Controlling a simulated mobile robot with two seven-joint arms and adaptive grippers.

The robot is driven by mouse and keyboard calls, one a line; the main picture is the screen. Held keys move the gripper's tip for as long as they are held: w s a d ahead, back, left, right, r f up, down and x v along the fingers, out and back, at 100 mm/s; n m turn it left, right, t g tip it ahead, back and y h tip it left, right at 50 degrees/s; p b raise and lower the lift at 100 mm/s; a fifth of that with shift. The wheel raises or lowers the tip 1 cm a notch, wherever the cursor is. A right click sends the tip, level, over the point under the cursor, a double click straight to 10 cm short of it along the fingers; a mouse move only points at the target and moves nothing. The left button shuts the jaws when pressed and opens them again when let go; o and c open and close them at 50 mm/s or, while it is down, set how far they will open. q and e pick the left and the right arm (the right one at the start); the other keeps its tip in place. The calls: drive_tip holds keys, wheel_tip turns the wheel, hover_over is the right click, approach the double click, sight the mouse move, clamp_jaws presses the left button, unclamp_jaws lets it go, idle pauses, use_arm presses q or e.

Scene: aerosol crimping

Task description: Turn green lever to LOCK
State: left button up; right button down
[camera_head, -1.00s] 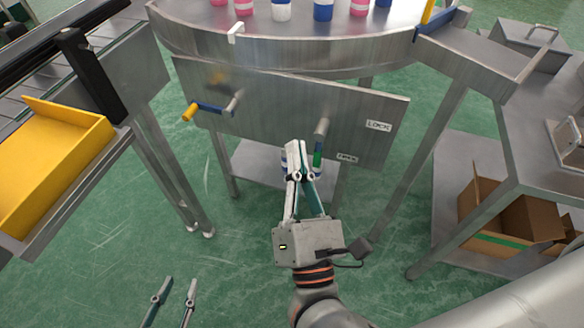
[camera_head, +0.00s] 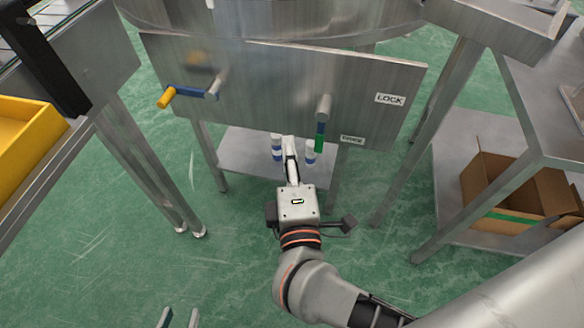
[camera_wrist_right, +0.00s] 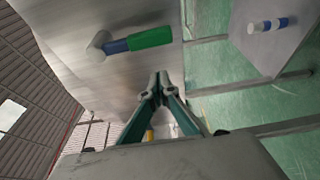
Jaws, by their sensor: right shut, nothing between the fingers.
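The green lever (camera_head: 320,138) hangs down from its grey pivot (camera_head: 323,108) on the steel panel. Its grip is green with a blue section near the pivot. The LOCK label (camera_head: 390,99) is to the right of the pivot; a smaller label (camera_head: 352,140) sits lower, beside the lever's end. My right gripper (camera_head: 290,142) is shut and empty, left of the lever and apart from it in the head view. In the right wrist view, the green lever (camera_wrist_right: 150,38) lies above the closed fingertips (camera_wrist_right: 159,76). My left gripper (camera_head: 180,318) is open, cut off at the bottom edge.
A second lever with a yellow grip (camera_head: 167,97) is on the panel's left. White-and-blue cans (camera_head: 277,147) stand on the lower shelf (camera_head: 240,165). A cardboard box (camera_head: 515,185) is at right, a yellow tray (camera_head: 20,135) at left. Floor in front is open.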

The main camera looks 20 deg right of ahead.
sight(322, 125)
drive_tip(key=shift+s+d, duration=0.45)
drive_tip(key=shift+d, duration=0.45)
drive_tip(key=shift+s+d, duration=0.4)
drive_tip(key=shift+d, duration=0.45)
